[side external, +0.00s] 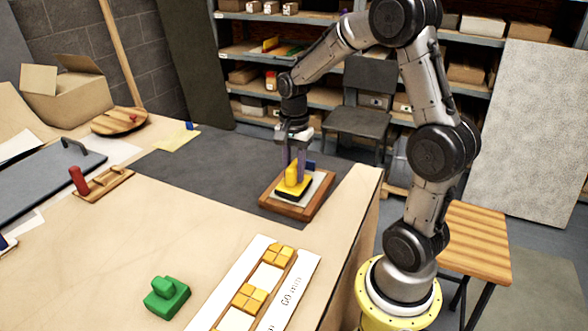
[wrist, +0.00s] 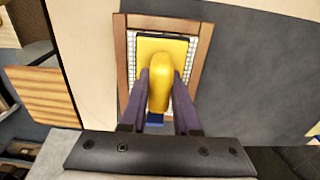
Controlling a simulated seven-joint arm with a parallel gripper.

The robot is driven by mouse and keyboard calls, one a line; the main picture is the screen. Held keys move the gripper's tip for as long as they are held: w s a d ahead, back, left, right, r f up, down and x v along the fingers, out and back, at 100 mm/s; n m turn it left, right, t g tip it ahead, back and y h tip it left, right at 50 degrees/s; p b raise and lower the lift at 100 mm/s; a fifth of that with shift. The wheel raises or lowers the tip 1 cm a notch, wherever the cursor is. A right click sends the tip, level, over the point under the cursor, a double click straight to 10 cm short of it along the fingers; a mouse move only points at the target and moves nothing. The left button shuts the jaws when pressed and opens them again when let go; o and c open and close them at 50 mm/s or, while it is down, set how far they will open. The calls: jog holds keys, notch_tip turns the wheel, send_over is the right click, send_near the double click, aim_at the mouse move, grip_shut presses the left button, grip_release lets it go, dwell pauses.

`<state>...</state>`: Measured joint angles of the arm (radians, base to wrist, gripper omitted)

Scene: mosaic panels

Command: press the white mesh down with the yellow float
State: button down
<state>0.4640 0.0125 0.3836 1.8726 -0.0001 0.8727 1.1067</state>
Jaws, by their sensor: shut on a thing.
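The yellow float (side external: 292,184) has a raised yellow handle and a flat base with a dark underside. My gripper (side external: 294,166) is shut on its handle, and the fingers also show on either side of it in the wrist view (wrist: 160,92). The float sits over the white mesh (side external: 316,185) inside a wooden frame (side external: 272,205). In the wrist view the mesh (wrist: 194,58) shows as a thin white grid strip around the float (wrist: 150,47), which covers most of it. Whether the float touches the mesh is hard to tell.
A blue piece (side external: 311,165) is beside the float at the frame. The frame lies on a dark mat (side external: 215,165) near the table's edge. A green block (side external: 167,295) and a white strip with yellow tiles (side external: 249,297) are nearer the camera. A wooden stool (side external: 470,240) stands off the table.

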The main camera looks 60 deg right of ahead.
jog(key=shift+f, duration=0.55)
dwell(1.3)
jog(key=shift+r, duration=3.55)
jog(key=d, duration=0.4)
jog(key=shift+f, duration=3)
jog(key=shift+f, duration=0.55)
jog(key=shift+r, duration=3.55)
